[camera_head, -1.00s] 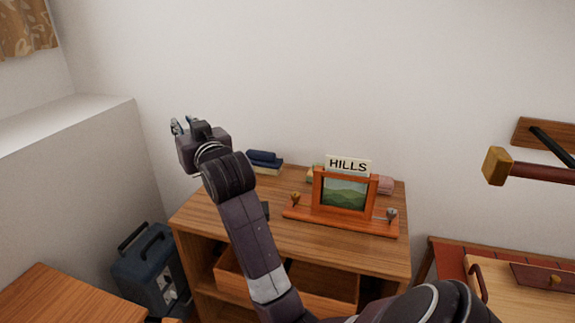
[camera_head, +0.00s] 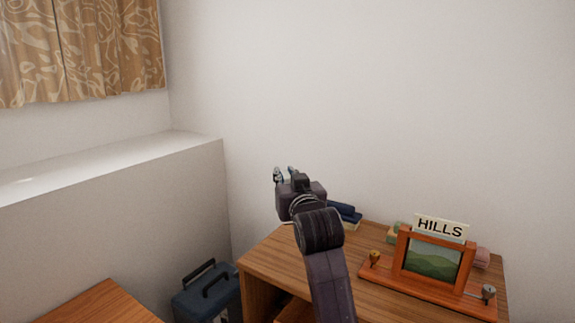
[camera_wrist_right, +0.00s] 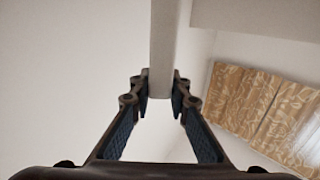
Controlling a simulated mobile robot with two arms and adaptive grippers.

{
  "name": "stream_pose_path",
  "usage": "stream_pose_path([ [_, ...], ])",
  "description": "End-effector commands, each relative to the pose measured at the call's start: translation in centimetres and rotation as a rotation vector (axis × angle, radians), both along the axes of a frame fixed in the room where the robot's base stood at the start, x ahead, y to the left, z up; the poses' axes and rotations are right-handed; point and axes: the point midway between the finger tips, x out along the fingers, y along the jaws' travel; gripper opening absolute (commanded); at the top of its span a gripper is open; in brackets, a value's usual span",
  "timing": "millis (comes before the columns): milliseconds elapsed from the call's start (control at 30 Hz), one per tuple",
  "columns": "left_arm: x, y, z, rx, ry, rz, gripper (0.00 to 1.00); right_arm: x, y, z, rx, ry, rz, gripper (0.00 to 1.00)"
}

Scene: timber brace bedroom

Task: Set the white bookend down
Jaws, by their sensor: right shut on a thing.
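My right gripper (camera_head: 284,174) is raised above the left end of the wooden desk in the head view, with its back toward me. In the right wrist view my right gripper (camera_wrist_right: 161,100) is shut on the white bookend (camera_wrist_right: 161,45), which shows as a narrow pale upright strip between the fingertips. The rest of the bookend's shape cannot be made out. In the head view the bookend is hidden behind the gripper. My left gripper is not in view.
On the wooden desk (camera_head: 270,262) stand dark blue books (camera_head: 345,212) and an orange-framed hills picture (camera_head: 432,262) with a HILLS sign (camera_head: 440,228). A pale ledge (camera_head: 110,165) runs along the left wall under a patterned curtain (camera_head: 85,50). A blue case (camera_head: 212,295) stands left of the desk.

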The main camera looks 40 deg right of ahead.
Motion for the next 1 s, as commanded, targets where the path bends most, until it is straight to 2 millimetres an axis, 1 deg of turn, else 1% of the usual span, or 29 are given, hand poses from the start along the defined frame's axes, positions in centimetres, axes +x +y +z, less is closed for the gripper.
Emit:
stream_pose_path([
  [100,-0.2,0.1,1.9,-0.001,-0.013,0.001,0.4,-0.1,0.0,-1.9,-0.005,-0.009,0.0,0.0],
  [300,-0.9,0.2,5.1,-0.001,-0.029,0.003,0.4,-0.1,0.0,-5.0,-0.006,-0.009,-0.001,0.0],
  [467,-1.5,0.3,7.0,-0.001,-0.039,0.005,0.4,-0.1,0.0,-6.7,-0.007,-0.011,-0.001,0.0],
  [533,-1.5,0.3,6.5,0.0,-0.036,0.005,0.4,-0.1,0.0,-7.5,-0.006,-0.01,-0.001,0.0],
  [667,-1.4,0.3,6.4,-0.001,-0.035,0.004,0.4,-0.1,0.0,-7.9,-0.006,-0.013,-0.001,0.0],
  [767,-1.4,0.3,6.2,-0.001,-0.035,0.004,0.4,-0.1,0.0,-8.6,-0.006,-0.011,-0.001,0.0],
  [1000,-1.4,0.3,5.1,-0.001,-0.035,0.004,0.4,-0.1,0.0,-11.8,-0.006,-0.01,-0.001,0.0],
])
